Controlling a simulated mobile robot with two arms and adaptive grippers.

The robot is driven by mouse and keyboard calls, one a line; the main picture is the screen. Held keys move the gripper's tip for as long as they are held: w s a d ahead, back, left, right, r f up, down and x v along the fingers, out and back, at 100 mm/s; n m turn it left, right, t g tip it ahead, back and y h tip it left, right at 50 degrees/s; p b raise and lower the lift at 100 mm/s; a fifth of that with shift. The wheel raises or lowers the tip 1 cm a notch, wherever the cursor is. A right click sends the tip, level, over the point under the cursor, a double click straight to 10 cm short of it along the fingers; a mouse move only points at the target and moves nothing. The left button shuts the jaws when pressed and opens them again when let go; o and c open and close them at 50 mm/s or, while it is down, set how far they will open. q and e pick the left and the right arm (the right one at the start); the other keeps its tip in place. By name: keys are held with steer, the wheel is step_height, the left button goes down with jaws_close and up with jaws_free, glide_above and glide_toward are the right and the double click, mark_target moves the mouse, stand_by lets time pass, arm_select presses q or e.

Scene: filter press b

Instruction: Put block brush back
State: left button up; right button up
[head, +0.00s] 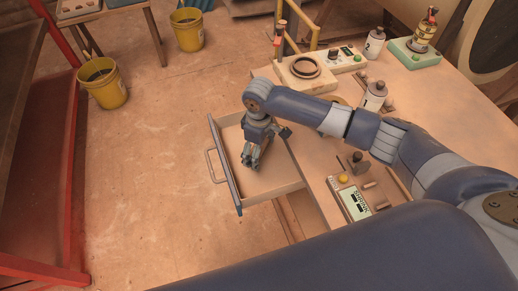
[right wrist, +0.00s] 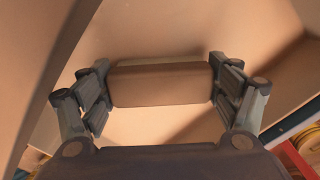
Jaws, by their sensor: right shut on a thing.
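My right gripper (head: 251,160) points down inside the open drawer (head: 277,190) at the side of the workbench. In the right wrist view the right gripper (right wrist: 160,88) is shut on a brown block, the block brush (right wrist: 160,84), with a finger at each end. The pale drawer floor and walls show around it. I cannot tell whether the brush touches the drawer floor, and its bristles are hidden. In the head view the brush is hidden by the gripper. My left gripper is not in view.
The workbench (head: 318,165) right of the drawer carries white bottles (head: 374,96), a labelled box (head: 352,200) and small parts. The drawer handle (head: 214,166) faces left. Yellow buckets (head: 103,84) stand on the floor. A red frame (head: 67,160) is at far left; the floor between is clear.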

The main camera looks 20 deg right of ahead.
steer(key=shift+f, duration=0.1)
steer(key=o, duration=0.7)
steer(key=shift+o, duration=0.2)
step_height(320, 180, up, 12)
stand_by(0.6)
